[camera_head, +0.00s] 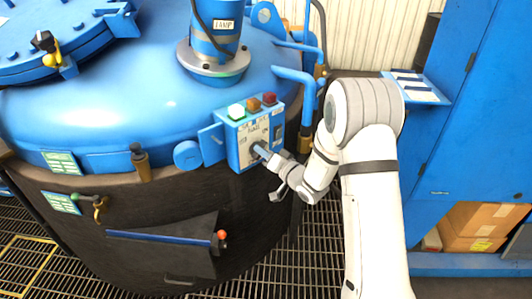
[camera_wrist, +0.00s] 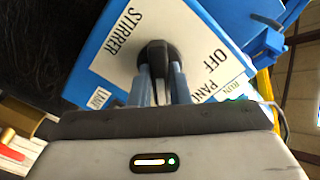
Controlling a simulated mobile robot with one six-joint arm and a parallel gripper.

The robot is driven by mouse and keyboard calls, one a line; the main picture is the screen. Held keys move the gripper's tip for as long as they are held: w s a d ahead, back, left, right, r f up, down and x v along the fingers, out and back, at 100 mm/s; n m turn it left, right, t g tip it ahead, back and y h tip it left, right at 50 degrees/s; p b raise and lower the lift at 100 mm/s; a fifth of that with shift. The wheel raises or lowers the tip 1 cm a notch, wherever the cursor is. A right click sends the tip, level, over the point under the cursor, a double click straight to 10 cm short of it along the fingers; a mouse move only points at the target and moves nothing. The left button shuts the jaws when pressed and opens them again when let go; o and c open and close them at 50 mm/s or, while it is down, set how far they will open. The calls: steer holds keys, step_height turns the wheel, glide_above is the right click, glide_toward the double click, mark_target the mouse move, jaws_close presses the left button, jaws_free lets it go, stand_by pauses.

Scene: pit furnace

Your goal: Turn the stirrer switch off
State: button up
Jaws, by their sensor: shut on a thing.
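The stirrer switch is a black knob (camera_wrist: 157,52) on the white panel of the blue control box (camera_head: 234,152), under the "STIRRER" label (camera_wrist: 121,33) in the wrist view. An "OFF" label (camera_wrist: 216,60) is to the right of the knob. My gripper (camera_wrist: 160,72) is shut on the knob, with a blue finger on each side of it. In the head view my gripper (camera_head: 261,151) reaches the box's front face from the right and hides the knob. I cannot tell exactly which way the knob points.
The box is mounted on the blue-topped furnace (camera_head: 110,110). Blue pipes (camera_head: 309,95) run close to its right. A blue cabinet (camera_head: 480,120) stands further right.

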jaws_close()
steer(key=shift+b, duration=0.5)
steer(key=n+b, duration=0.6)
steer(key=b, duration=0.1)
steer(key=n+b, duration=0.6)
steer(key=b, duration=0.1)
steer(key=n+b, duration=0.5)
steer(key=b, duration=0.2)
steer(key=shift+s+a+n+b, duration=0.25)
steer(key=shift+s+n+b, duration=0.05)
steer(key=shift+n+b, duration=0.1)
